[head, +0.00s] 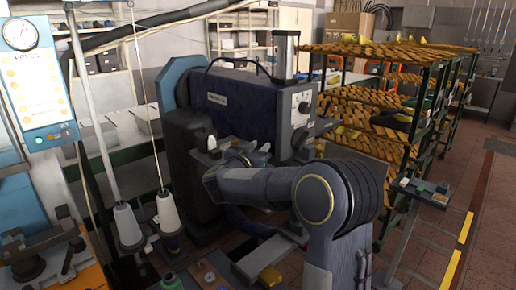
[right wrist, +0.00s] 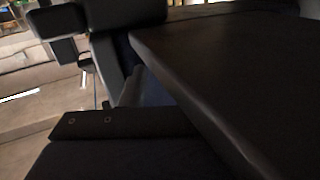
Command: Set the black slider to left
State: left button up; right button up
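The blue-grey machine (head: 245,103) stands in the middle of the head view, with a round dial and a black knob (head: 304,107) on its front end panel. I cannot pick out the black slider for certain in either view. My right arm comes up from the bottom right and bends left across the machine's front. My right gripper (head: 218,150) is at the machine's front, beside a dark padded column (head: 187,165); its fingers are small and partly hidden. The right wrist view is dark and filled by close black surfaces, so its opening cannot be read. My left gripper is not in view.
Racks of wooden shoe lasts (head: 370,120) stand at the right behind my arm. Two white thread cones (head: 128,225) on stands are at the left, below a light-blue control panel (head: 38,85). A small box on a post (head: 425,190) stands right of my arm. Red floor is clear at far right.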

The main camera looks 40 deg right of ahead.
grip_shut()
jog(key=s+a+p, duration=0.1)
jog(key=a+p, duration=0.1)
jog(key=a, duration=1.1)
jog(key=shift+a+p, duration=0.15)
jog(key=shift+p, duration=0.25)
